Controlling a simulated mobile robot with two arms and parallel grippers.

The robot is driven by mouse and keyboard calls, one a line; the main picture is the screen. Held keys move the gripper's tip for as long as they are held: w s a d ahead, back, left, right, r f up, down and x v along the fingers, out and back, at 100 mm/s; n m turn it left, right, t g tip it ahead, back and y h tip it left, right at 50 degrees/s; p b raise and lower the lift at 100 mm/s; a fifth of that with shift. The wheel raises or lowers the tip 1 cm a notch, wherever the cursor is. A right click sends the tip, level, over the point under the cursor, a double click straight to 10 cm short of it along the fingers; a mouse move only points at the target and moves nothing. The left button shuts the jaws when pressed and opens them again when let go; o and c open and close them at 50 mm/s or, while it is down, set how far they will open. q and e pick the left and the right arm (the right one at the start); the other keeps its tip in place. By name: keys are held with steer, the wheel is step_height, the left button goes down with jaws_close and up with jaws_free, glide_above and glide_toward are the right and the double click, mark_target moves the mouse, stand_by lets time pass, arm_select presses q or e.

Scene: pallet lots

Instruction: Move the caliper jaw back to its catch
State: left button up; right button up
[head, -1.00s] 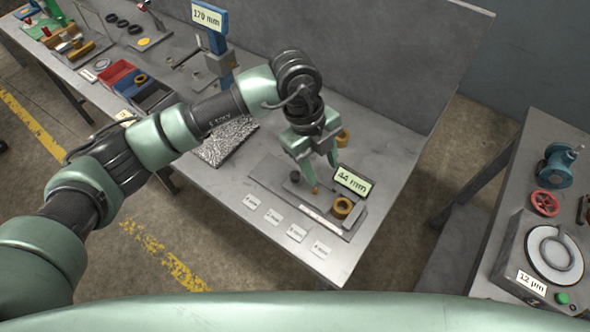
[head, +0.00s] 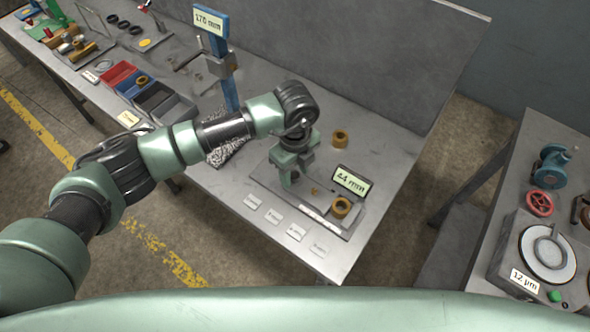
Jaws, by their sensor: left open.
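The caliper gauge is a dark flat plate (head: 263,172) on the bench. Its display (head: 351,181) reads 44 mm, and a brass ring (head: 341,207) sits near its right end. A small brass knob (head: 316,191) shows on the plate left of the ring. My left gripper (head: 289,183) is open and points down over the plate's left part, left of the brass knob and apart from it. The gripper hides the part of the plate beneath it, so the catch cannot be made out. My right gripper is not in view.
Another brass ring (head: 340,138) stands behind the gauge. Several small white labels (head: 273,216) lie along the bench front. A right bench holds a 12 µm gauge (head: 510,262) and a red handwheel (head: 539,203).

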arm_select(q)
jaws_close()
stand_by(1.4)
